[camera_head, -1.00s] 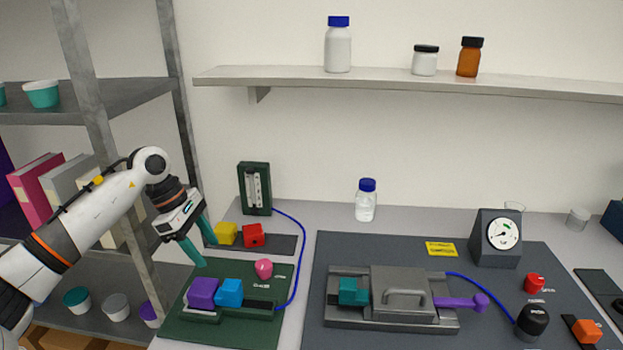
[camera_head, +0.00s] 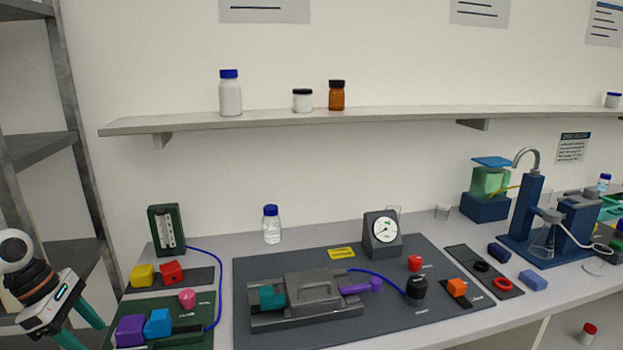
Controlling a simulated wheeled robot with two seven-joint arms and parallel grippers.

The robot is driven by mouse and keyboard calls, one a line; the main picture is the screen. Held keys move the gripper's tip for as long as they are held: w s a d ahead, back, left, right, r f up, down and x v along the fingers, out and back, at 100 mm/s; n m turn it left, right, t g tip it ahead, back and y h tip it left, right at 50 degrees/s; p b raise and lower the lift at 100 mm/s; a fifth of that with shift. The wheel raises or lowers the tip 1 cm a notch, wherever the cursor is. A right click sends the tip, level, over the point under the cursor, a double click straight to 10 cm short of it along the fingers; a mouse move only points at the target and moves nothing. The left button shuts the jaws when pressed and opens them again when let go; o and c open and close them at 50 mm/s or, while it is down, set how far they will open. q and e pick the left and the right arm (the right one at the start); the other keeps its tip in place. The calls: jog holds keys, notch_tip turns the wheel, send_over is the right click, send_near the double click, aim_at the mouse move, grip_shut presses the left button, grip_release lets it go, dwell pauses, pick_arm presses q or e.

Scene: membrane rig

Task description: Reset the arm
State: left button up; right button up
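My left gripper (camera_head: 84,322) is at the lower left, its two teal fingers spread apart with nothing between them. It hangs beside the left edge of the green board (camera_head: 188,306), clear of the purple block (camera_head: 130,331) and blue block (camera_head: 158,323) on it. The grey clamp rig (camera_head: 312,291) lies on the dark mat, with a teal block (camera_head: 272,298) at its left end and a purple handle (camera_head: 361,287) at its right end. My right gripper is not in view.
Yellow (camera_head: 143,274) and red (camera_head: 172,272) cubes sit on a dark strip behind the green board. A dial gauge (camera_head: 382,236) and black knob (camera_head: 416,289) stand right of the rig. A wall shelf (camera_head: 330,119) holds bottles. A blue pump stand (camera_head: 530,222) is at the right.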

pick_arm(q)
jog(key=w+d+r+n+t+h, duration=0.15)
jog(key=d+n+t+h, duration=0.35)
jog(key=d+n+t, duration=0.5)
jog(key=w+d+r+n+t+h, duration=0.1)
jog(key=d+r+n+t+h, duration=0.45)
jog(key=d, duration=0.95)
jog(key=s+a+f+n+g+y, duration=0.1)
jog(key=s+a+f+n+y, duration=0.25)
jog(key=f+n+y, duration=0.7)
jog(key=s+a+f+n+y, duration=0.2)
jog(key=a+f+n+y, duration=0.3)
jog(key=n, duration=1)
jog(key=s+d+f+n+g, duration=0.1)
jog(key=s+f+n+g, duration=0.4)
jog(key=s, duration=0.6)
jog(key=s+d+f+n+g, duration=0.2)
jog(key=s+f+n+g, duration=0.1)
jog(key=s+f+g, duration=0.6)
notch_tip(320, 180, down, 24)
jog(key=s, duration=0.3)
jog(key=s+a+f, duration=0.3)
jog(key=s+f, duration=1.3)
jog(key=f, duration=0.1)
jog(key=shift+s+h, duration=0.2)
jog(key=shift+h, duration=0.1)
